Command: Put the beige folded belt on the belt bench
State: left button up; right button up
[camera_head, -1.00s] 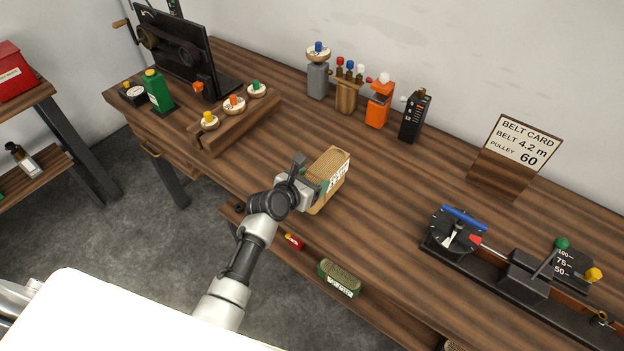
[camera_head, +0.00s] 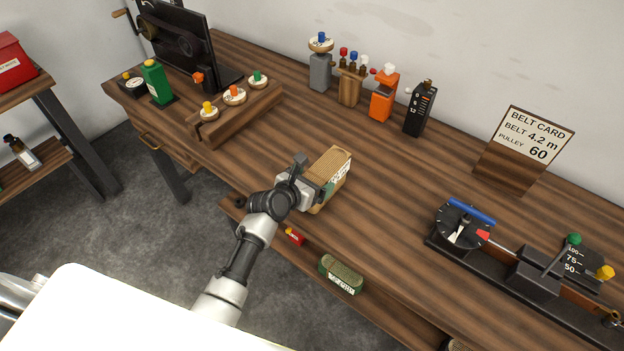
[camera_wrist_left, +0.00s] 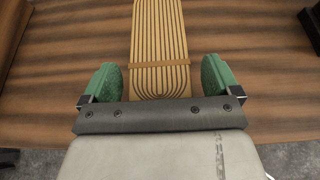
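The beige folded belt (camera_head: 332,168) stands on the wooden belt bench (camera_head: 390,235) near its front edge, with a white label facing the front right. In the left wrist view the belt (camera_wrist_left: 160,45) shows dark ribs and a brown band across it. My left gripper (camera_wrist_left: 161,78) is at the belt's near end, its two green-padded fingers wide apart on either side. A gap shows between each pad and the belt. In the head view the gripper (camera_head: 311,187) covers part of the belt. My right gripper is not in view.
A rack with several knobbed discs (camera_head: 235,115) lies left of the belt. An orange device (camera_head: 383,98) and a black box (camera_head: 420,110) stand behind it. A belt card (camera_head: 530,145) and a gauge rig (camera_head: 463,228) are to the right. A green folded belt (camera_head: 341,275) is on the lower shelf.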

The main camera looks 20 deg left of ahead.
pick_arm(q)
jog(key=shift+r, duration=0.1)
jog(key=v, duration=1.2)
jog(key=shift+b, duration=0.3)
jog(key=s+f+m+g+y, duration=0.15)
jog(key=s+f+m, duration=0.3)
jog(key=f, duration=0.55)
jog(key=s+f+m+g, duration=0.3)
jog(key=f+m, duration=0.3)
jog(key=f, duration=0.3)
jog(key=s+f+m+g+y, duration=0.15)
jog(key=s+f+m, duration=0.3)
jog(key=f, duration=0.55)
jog(key=s+a+f+m+g, duration=0.1)
jog(key=s+f+m+g, duration=0.1)
jog(key=s+f+m, duration=0.3)
jog(key=s+a+f+m+g+y, duration=0.1)
jog(key=s+f+m, duration=0.4)
jog(key=s, duration=0.8)
jog(key=s+a+f+m+g, duration=0.1)
jog(key=s+f+m+g, duration=0.1)
jog(key=s+f+m, duration=0.3)
jog(key=s+m, duration=0.4)
jog(key=shift+s+f+m+g+y, duration=0.25)
jog(key=shift+f+m+g+y, duration=0.05)
jog(key=shift+f, duration=0.1)
